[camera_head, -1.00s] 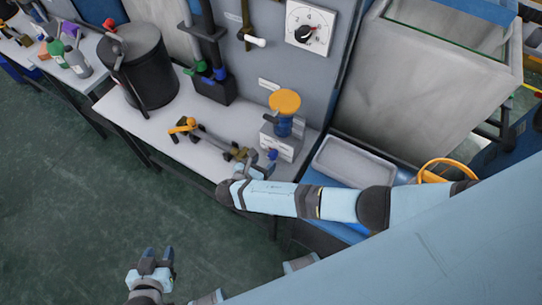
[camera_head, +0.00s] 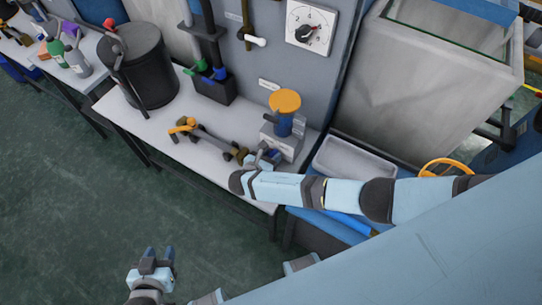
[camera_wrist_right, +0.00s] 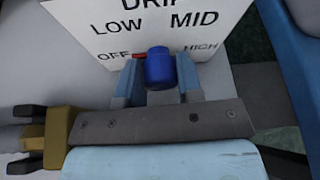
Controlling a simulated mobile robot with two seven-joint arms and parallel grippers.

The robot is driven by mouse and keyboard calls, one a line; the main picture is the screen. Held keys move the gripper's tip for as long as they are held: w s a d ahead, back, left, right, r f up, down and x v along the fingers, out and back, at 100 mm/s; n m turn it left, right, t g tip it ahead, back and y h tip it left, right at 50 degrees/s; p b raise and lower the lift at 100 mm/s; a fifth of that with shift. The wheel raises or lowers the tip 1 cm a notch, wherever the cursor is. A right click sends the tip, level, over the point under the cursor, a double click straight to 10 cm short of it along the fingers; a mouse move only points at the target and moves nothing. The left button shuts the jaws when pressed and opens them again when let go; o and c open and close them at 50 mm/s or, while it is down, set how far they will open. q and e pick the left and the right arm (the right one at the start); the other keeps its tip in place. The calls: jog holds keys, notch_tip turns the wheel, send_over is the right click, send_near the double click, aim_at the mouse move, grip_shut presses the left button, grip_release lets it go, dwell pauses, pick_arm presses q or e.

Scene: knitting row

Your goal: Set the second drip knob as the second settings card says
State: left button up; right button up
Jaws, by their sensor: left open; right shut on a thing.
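The blue drip knob (camera_wrist_right: 159,68) is in the right wrist view, in front of a white plate (camera_wrist_right: 120,20) marked DRIP, OFF, LOW, MID and HIGH. A red pointer beside the knob lies toward OFF. My right gripper (camera_wrist_right: 158,84) is shut on the knob, one finger on each side. In the head view this gripper (camera_head: 264,159) is at the front of the white drip box (camera_head: 283,143), which carries a blue cylinder with an orange top (camera_head: 285,101). My left gripper (camera_head: 157,258) is open and empty above the floor. I cannot make out a second settings card.
A yellow-handled pipe fitting (camera_head: 205,137) lies on the white bench (camera_head: 155,130) left of the box. A black pot (camera_head: 145,70) stands further left. A grey tray (camera_head: 350,162) is on the right. A numbered dial (camera_head: 311,27) is on the panel.

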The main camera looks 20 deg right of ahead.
jog(key=shift+s+m+y+p, duration=0.1)
jog(key=shift+m+y+p, duration=0.2)
jog(key=shift+m+p, duration=0.2)
jog(key=shift+m+t+y, duration=0.4)
jog(key=shift+m+t, duration=0.7)
jog(key=shift+m, duration=0.3)
jog(key=shift+m+y, duration=0.3)
jog(key=shift+y, duration=0.1)
jog(key=shift+t, duration=0.3)
jog(key=o, duration=0.9)
